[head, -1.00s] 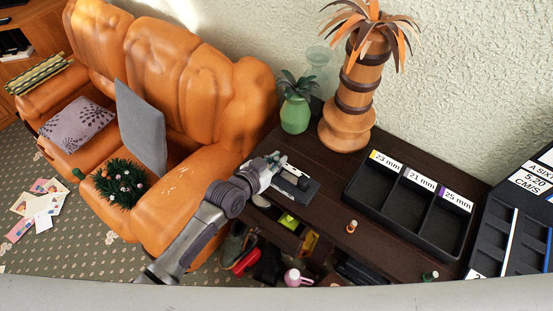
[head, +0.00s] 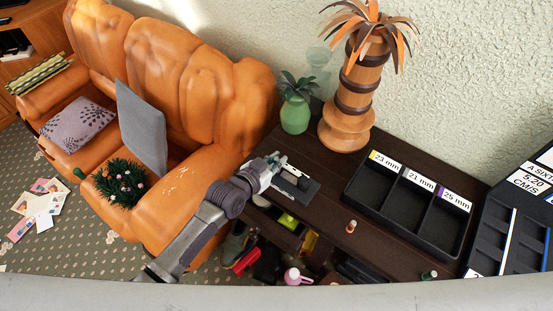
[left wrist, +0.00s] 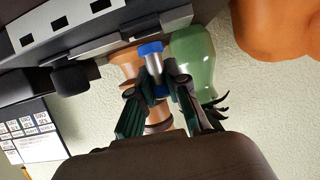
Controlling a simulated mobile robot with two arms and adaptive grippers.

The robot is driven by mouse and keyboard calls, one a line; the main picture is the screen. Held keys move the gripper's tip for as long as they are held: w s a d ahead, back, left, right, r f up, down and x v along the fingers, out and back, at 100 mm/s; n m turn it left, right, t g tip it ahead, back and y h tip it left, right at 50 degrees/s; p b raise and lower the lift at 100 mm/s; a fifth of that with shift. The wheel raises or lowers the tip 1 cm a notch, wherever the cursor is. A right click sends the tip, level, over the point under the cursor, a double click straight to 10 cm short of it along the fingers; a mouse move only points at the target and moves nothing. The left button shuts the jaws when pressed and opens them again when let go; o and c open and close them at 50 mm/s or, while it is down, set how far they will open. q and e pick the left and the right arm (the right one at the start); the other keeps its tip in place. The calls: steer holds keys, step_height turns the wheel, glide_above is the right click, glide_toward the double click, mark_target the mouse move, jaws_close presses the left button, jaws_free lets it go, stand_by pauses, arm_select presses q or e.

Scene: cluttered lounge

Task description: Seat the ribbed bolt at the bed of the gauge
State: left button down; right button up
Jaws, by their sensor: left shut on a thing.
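My left gripper (head: 266,172) is at the left end of the gauge (head: 311,190), a dark block with a pale strip, on the dark table. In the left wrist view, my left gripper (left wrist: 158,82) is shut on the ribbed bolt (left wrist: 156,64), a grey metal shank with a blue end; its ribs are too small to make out. The gauge (left wrist: 95,48) lies along the top of that view, close to the blue end. I cannot tell whether they touch. In the head view the gripper hides the bolt. My right gripper is not in view.
A black tray (head: 381,205) labelled 23, 21 and 25 mm stands to the right. A small orange-topped piece (head: 351,226) and a green-topped one (head: 429,275) stand on the table (head: 325,215). A green vase (head: 295,114) and wooden palm (head: 347,125) stand behind the gauge.

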arm_select(q)
steer(key=shift+f+b, duration=0.6)
steer(key=shift+f, duration=0.2)
steer(key=c, duration=1.1)
jaws_free()
steer(key=v, duration=1.2)
steer(key=shift+f, duration=0.1)
